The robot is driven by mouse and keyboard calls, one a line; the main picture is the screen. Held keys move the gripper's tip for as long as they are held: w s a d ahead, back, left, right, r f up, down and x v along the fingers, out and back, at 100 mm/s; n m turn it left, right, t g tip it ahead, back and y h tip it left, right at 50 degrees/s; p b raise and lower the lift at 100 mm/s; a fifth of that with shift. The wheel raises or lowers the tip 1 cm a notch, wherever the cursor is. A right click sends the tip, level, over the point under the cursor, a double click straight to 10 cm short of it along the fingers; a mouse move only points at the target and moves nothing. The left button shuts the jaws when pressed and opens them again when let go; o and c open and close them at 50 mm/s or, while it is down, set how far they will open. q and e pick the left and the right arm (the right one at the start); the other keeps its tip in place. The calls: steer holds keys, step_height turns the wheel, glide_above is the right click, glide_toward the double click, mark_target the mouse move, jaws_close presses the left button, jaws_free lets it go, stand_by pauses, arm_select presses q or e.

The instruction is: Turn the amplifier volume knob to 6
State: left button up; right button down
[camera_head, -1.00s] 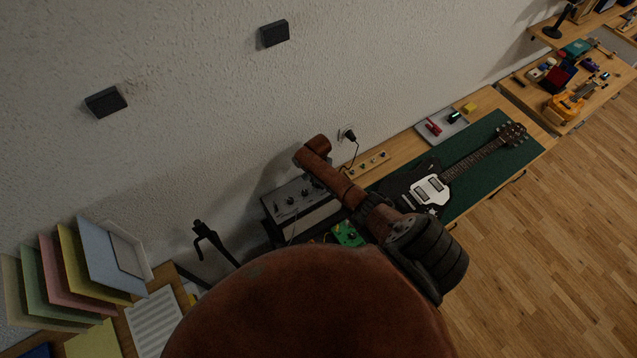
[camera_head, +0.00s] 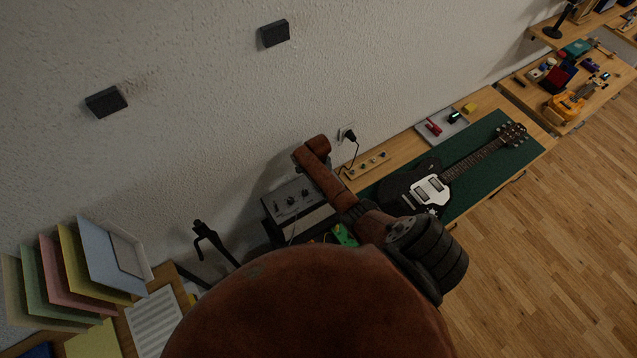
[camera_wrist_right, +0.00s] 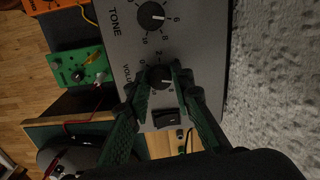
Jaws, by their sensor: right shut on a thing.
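The amplifier (camera_head: 292,200) is a grey-topped box against the wall in the head view. In the right wrist view its grey panel (camera_wrist_right: 200,45) fills the middle, with a black tone knob (camera_wrist_right: 151,14) and a black volume knob (camera_wrist_right: 160,78). My right gripper (camera_wrist_right: 162,76) is shut on the volume knob, one green-padded finger on each side. A white mark on the knob points roughly right in that view; the fingers hide much of its scale. A black rocker switch (camera_wrist_right: 166,117) lies between the fingers. My left gripper is not in view.
A green pedal (camera_wrist_right: 80,72) and an orange pedal (camera_wrist_right: 50,4) sit beside the amplifier, with cables nearby. A black guitar (camera_head: 425,190) lies on a green mat (camera_head: 520,158). A black stand (camera_head: 210,245) is left of the amplifier. The wall is close behind.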

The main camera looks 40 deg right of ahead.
steer(key=shift+d, duration=0.1)
steer(key=c, duration=1.7)
jaws_free()
steer(key=shift+r, duration=0.1)
step_height(320, 180, up, 12)
steer(key=shift+f, duration=0.1)
